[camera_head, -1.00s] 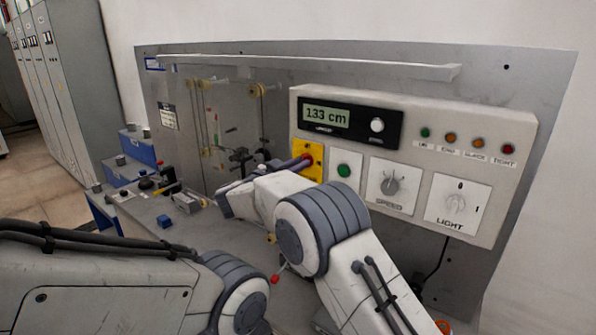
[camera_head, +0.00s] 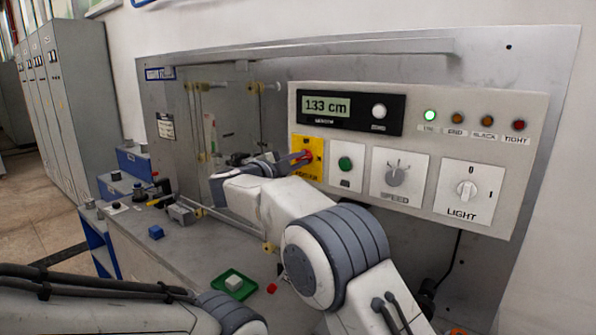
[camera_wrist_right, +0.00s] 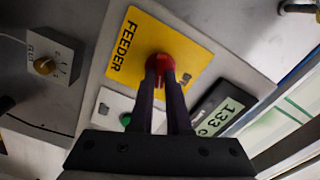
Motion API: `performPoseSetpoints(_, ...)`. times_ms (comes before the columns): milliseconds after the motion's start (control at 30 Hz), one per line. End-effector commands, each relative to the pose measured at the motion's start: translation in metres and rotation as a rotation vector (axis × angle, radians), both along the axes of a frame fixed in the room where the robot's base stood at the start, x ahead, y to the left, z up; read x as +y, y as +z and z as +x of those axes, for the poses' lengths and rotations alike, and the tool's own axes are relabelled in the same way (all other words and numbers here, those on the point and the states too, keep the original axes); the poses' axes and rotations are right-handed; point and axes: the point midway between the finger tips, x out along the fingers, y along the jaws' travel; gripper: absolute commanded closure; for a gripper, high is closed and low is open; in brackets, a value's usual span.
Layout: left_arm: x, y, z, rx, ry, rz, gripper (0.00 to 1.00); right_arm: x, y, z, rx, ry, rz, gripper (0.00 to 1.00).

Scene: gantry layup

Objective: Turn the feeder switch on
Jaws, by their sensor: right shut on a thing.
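The feeder switch is a red knob (camera_head: 308,154) on a yellow plate (camera_head: 318,172) at the left end of the control panel. My right gripper (camera_head: 295,158) reaches it from the left. In the right wrist view, the plate (camera_wrist_right: 128,58) reads FEEDER, and my right gripper's dark fingers (camera_wrist_right: 163,78) are shut on the red knob (camera_wrist_right: 160,62). The fingers hide part of the knob, so its exact angle is hard to read. My left gripper is out of view.
The panel also carries a display (camera_head: 327,106) reading 133 cm, a green button (camera_head: 345,163), a SPEED knob (camera_head: 397,175), a LIGHT switch (camera_head: 467,189) and a lit green lamp (camera_head: 430,115). A green tray (camera_head: 218,291) and small blocks lie on the bench below.

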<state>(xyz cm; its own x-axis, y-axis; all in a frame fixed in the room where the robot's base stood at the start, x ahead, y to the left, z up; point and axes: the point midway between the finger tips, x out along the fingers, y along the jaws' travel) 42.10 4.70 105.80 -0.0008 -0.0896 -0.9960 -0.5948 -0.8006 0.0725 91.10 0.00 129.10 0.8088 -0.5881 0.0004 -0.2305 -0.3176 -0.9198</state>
Motion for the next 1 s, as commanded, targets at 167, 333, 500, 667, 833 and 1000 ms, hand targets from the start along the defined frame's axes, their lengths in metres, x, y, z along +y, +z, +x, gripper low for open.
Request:
performPoseSetpoints(167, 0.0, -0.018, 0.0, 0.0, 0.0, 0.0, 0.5, 0.002, -0.007, -0.001, -0.083, 0.001, 0.123, 1.0)
performPoseSetpoints(333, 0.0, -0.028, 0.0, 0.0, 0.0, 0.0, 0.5, 0.002, -0.007, -0.001, -0.151, 0.002, 0.218, 1.0)
performPoseSetpoints(500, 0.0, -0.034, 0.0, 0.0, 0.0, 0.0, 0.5, 0.002, -0.007, -0.001, -0.198, 0.001, 0.285, 1.0)
performPoseSetpoints(667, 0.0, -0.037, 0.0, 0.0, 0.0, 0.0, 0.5, 0.002, -0.006, -0.001, -0.225, 0.001, 0.322, 1.0)
performPoseSetpoints(833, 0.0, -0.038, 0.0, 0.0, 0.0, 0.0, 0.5, 0.002, -0.006, -0.001, -0.238, 0.001, 0.339, 1.0)
performPoseSetpoints(1000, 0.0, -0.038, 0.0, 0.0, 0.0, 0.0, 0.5, 0.002, -0.006, -0.001, -0.24, 0.001, 0.342, 1.0)
